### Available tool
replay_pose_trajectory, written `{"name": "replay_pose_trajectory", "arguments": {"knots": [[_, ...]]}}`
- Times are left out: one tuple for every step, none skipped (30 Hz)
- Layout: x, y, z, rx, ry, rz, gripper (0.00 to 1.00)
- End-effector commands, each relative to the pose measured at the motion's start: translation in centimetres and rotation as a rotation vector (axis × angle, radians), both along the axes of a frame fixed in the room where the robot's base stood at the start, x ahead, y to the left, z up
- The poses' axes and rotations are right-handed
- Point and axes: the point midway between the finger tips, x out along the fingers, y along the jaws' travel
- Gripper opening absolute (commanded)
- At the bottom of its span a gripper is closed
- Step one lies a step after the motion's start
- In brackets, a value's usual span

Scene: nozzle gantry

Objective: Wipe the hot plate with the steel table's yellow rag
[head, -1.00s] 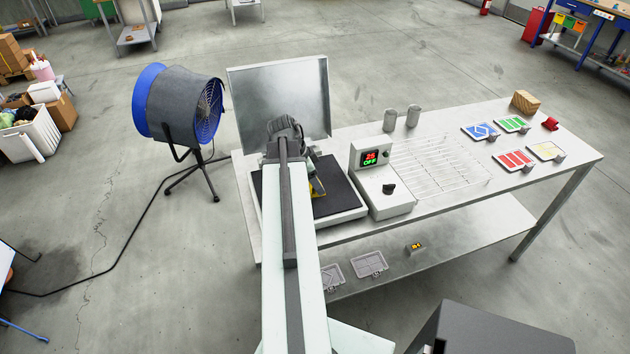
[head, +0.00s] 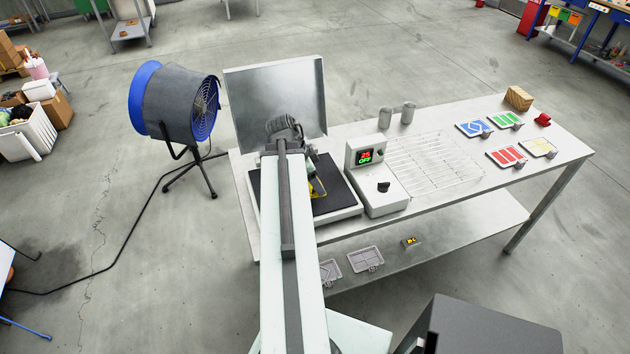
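The hot plate (head: 335,197) is a black square surface in a pale frame at the left end of the steel table (head: 520,171). A metal sheet stands upright behind it. My arm reaches over the plate and hides its left part. My gripper (head: 312,184) is low over the plate, mostly hidden behind my arm. A small patch of yellow, likely the rag (head: 318,189), shows beside the gripper at the plate's surface. I cannot see whether the fingers are closed on it. The control box (head: 378,176) to the right shows 25 and OFF.
A wire rack (head: 435,163), two grey cylinders (head: 396,115), coloured cards (head: 506,156) and a wood block (head: 518,97) are on the table. A blue fan (head: 177,101) stands left. Trays (head: 366,259) lie on the lower shelf. Open floor lies left and right.

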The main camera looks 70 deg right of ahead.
Motion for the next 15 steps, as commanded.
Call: {"name": "replay_pose_trajectory", "arguments": {"knots": [[0.0, 0.0, 1.3, 0.000, 0.000, 0.000, 0.27], [0.0, 0.0, 1.6, 0.000, 0.000, 0.000, 0.27], [0.0, 0.0, 2.1, 0.000, 0.000, 0.000, 0.27], [0.0, 0.0, 2.4, 0.000, 0.000, 0.000, 0.27], [0.0, 0.0, 2.8, 0.000, 0.000, 0.000, 0.27], [0.0, 0.0, 3.1, 0.000, 0.000, 0.000, 0.27], [0.0, 0.0, 3.3, 0.000, 0.000, 0.000, 0.27], [0.0, 0.0, 3.3, 0.000, 0.000, 0.000, 0.27], [0.0, 0.0, 3.3, 0.000, 0.000, 0.000, 0.27], [0.0, 0.0, 3.2, 0.000, 0.000, 0.000, 0.27], [0.0, 0.0, 3.1, 0.000, 0.000, 0.000, 0.27], [0.0, 0.0, 3.0, 0.000, 0.000, 0.000, 0.27], [0.0, 0.0, 3.0, 0.000, 0.000, 0.000, 0.27], [0.0, 0.0, 3.0, 0.000, 0.000, 0.000, 0.27], [0.0, 0.0, 3.0, 0.000, 0.000, 0.000, 0.27]]}}
